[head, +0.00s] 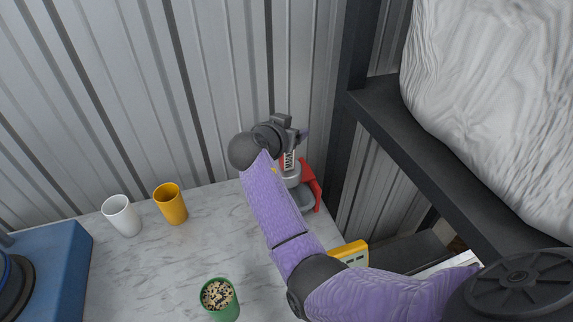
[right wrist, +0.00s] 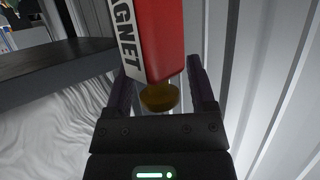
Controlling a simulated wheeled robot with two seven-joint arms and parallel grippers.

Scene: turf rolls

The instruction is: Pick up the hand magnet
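The hand magnet shows in the right wrist view as a red block (right wrist: 160,35) with a white strip lettered "GNET" and a brownish-yellow rounded end (right wrist: 159,97). My right gripper (right wrist: 165,78) is open, its dark fingers well apart on either side of that rounded end, with gaps beside it. The red block covers part of the left finger. My arm hides part of the magnet there. My left gripper is out of view.
A white cup (head: 121,215), an orange cup (head: 170,204) and a green cup with speckled contents (head: 220,299) stand on the marble table (head: 150,270). A blue box (head: 55,265) is at left. A dark shelf (head: 430,165) bearing a white sack (head: 490,100) bounds the right.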

